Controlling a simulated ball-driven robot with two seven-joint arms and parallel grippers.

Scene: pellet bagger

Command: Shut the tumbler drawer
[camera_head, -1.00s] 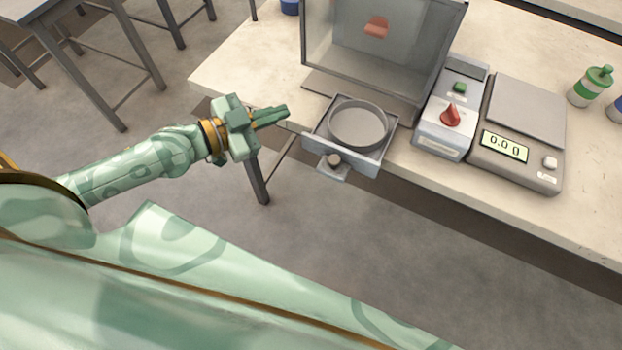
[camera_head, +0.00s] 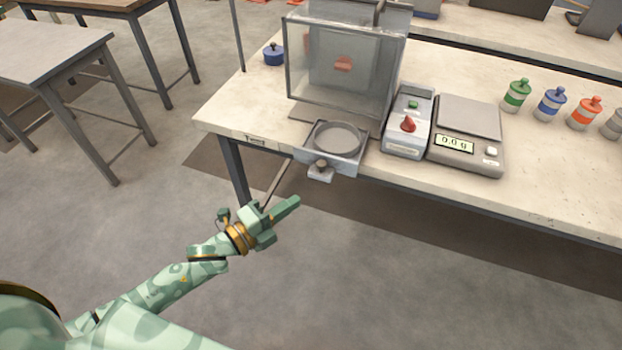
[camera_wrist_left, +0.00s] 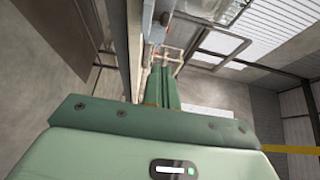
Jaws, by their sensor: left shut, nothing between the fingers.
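The tumbler drawer (camera_head: 359,158) is pulled out past the front edge of the bench, below a clear-walled box (camera_head: 340,75). A round grey dish (camera_head: 338,139) sits in it, and a small dark knob (camera_head: 321,166) is on its front. My left gripper (camera_head: 287,207) is shut and empty, in front of the bench, below and a little left of the knob, apart from it in the picture. Its closed fingers also show in the left wrist view (camera_wrist_left: 160,88). My right gripper is not in view.
A control box with a red knob (camera_head: 408,124) and a scale (camera_head: 468,120) stand right of the drawer. Several capped bottles (camera_head: 517,95) stand at the right, and a blue-lidded pot (camera_head: 273,54) at the back left. The floor in front of the bench is clear.

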